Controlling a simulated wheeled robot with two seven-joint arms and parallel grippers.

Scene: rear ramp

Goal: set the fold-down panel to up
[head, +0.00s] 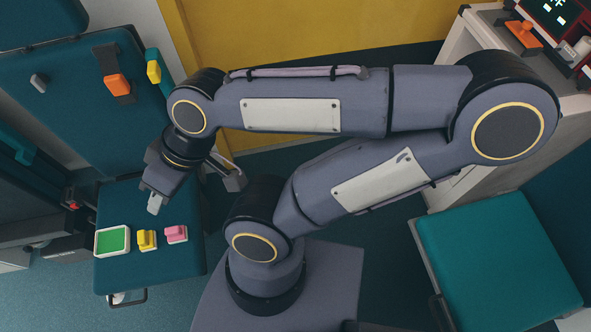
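A dark teal panel (182,262) with a loop handle (127,299) on its front edge lies flat at the lower left. A second teal panel (495,255) lies flat at the lower right, with a dark handle-like part (440,310) at its near-left corner. I cannot tell for certain which is the fold-down panel. My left gripper (197,194) is over the back part of the left panel, its fingers spread and nothing visible between them. It seems apart from the surface. My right gripper is not in view.
My arm hides much of the middle.

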